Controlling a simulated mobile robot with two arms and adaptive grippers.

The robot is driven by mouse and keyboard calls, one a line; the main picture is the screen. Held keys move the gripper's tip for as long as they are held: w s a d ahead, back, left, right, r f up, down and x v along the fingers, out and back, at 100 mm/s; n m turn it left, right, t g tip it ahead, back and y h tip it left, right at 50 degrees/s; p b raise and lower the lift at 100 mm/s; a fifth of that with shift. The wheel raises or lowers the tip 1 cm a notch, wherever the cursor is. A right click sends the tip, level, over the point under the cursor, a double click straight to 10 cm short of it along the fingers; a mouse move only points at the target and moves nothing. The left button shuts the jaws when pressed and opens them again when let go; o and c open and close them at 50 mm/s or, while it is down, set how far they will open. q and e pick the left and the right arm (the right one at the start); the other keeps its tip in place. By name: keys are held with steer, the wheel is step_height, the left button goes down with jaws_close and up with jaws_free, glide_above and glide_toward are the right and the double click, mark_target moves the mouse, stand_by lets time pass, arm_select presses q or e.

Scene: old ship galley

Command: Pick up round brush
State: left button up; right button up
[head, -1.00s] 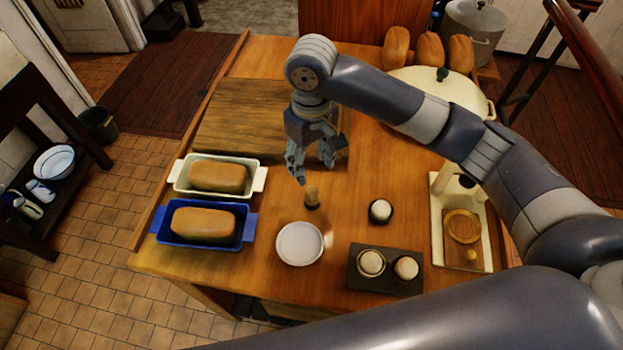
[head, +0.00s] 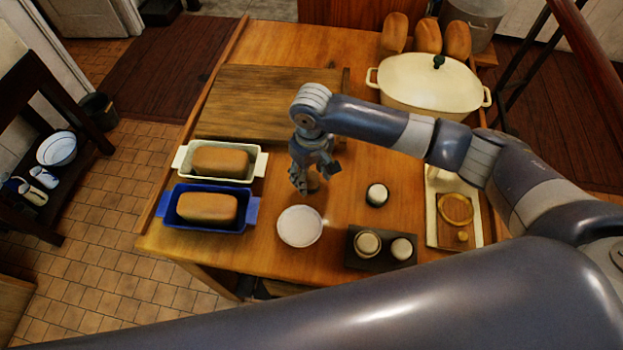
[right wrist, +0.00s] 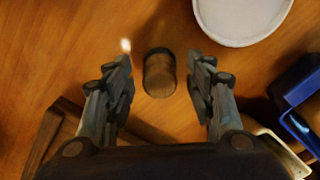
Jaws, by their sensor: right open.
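The round brush (head: 313,184) looks like a small brown upright cylinder on the wooden table, just behind the white dish. My right gripper (head: 316,176) hangs pointing down right above it and partly hides it in the head view. In the right wrist view the round brush (right wrist: 159,74) shows between the two spread fingers of my right gripper (right wrist: 162,64), with a gap on each side. The right gripper is open and holds nothing. My left gripper is not in view.
A white round dish (head: 300,227) stands close in front. A dark tray (head: 352,262) with two round pieces and a small dark-and-white round item (head: 377,195) lie to the right. Loaf tins, white (head: 184,165) and blue (head: 250,213), stand left. A cutting board (head: 260,90) lies behind.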

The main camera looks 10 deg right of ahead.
mark_target(311, 175)
steer(key=c, duration=1.1)
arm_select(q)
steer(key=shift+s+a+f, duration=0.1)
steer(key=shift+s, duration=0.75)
arm_select(e)
steer(key=shift+w+r, duration=0.1)
steer(key=shift+r, duration=0.05)
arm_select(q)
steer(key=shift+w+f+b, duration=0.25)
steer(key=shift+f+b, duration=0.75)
arm_select(e)
step_height(311, 175, up, 10)
steer(key=shift+f, duration=0.1)
